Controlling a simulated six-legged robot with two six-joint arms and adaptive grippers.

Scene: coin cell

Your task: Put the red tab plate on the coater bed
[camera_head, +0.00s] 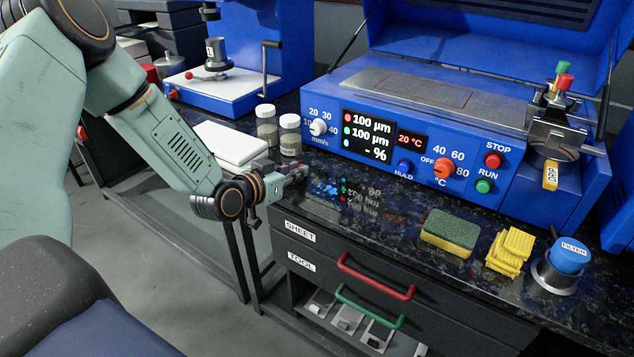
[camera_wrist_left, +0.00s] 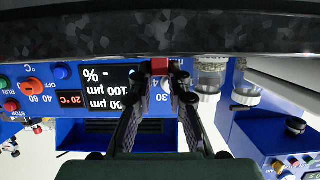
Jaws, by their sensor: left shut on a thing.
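My left gripper (camera_head: 296,174) reaches in from the left over the near edge of the dark speckled counter, left of the coater's display. In the left wrist view its fingers (camera_wrist_left: 160,72) are shut on a small red block, which looks like the tab of the red tab plate (camera_wrist_left: 160,66). The rest of the plate cannot be made out. The coater bed (camera_head: 400,84) is the flat grey top of the blue machine, under its raised lid, and looks empty. It lies behind, above and to the right of the gripper. My right gripper is not in view.
Two jars (camera_head: 290,135) and a white flat-topped box (camera_head: 232,142) stand near the left gripper. A green-yellow sponge (camera_head: 450,232), yellow pads (camera_head: 510,250) and a blue-capped filter (camera_head: 568,258) are at right. The lower drawer (camera_head: 342,312) is partly open.

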